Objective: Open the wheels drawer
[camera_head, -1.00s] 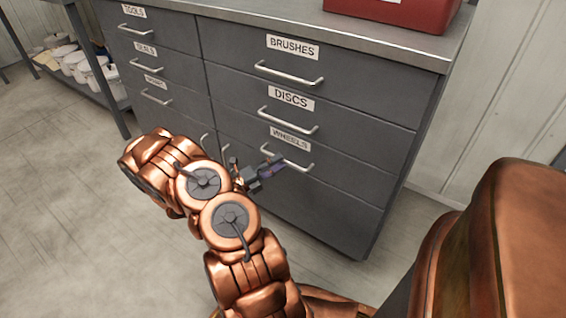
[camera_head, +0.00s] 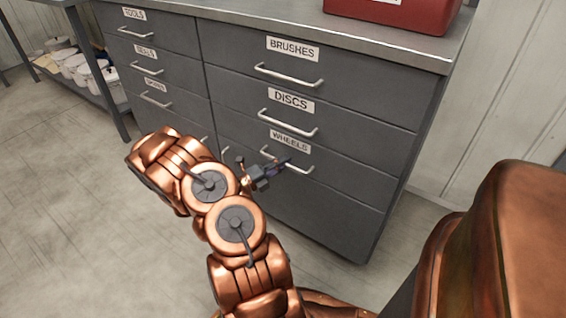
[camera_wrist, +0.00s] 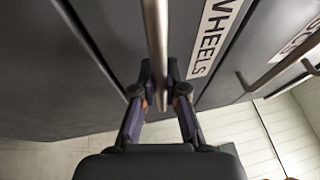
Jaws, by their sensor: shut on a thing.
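The wheels drawer (camera_head: 340,184) is a dark grey drawer front in the right column of the cabinet, below the discs drawer. It bears a white WHEELS label (camera_head: 290,141) and a silver bar handle (camera_head: 300,168). The drawer looks flush with its neighbours. In the wrist view, the bar (camera_wrist: 156,40) runs between the two fingers of my gripper (camera_wrist: 158,95), beside the WHEELS label (camera_wrist: 212,40).
Above are the discs drawer (camera_head: 345,122) and brushes drawer (camera_head: 350,80), both shut. A left column of drawers (camera_head: 155,65) stands beside them. A red box (camera_head: 400,18) sits on the counter. A shelf with white containers (camera_head: 80,65) is at the far left. The floor at left is clear.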

